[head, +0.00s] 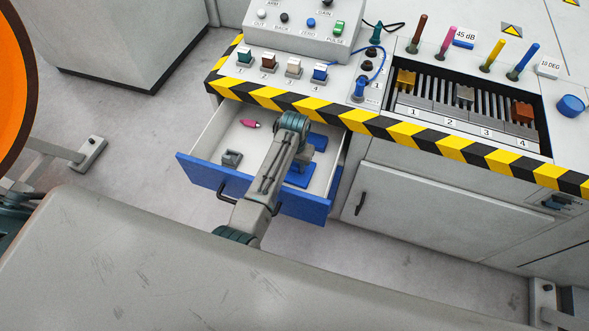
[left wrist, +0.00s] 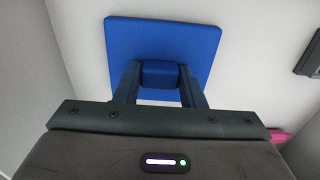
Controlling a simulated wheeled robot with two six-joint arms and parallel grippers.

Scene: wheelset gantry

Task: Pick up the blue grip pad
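The blue grip pad (left wrist: 160,38) shows in the left wrist view as a flat square plate with a raised blue block in its middle. My left gripper (left wrist: 160,74) has one finger on each side of that block, with no clear gap, so it looks shut on it. In the head view the pad (head: 301,177) is in the open drawer, partly hidden by my left arm and gripper (head: 305,154). Whether it touches the drawer floor is unclear. My right gripper is not in view.
The open drawer (head: 203,172) has a blue front and light walls close around the gripper. It also holds a pink piece (head: 250,124) and a grey block (head: 231,159). The console's striped edge (head: 390,129) overhangs the drawer's back. Open floor lies in front.

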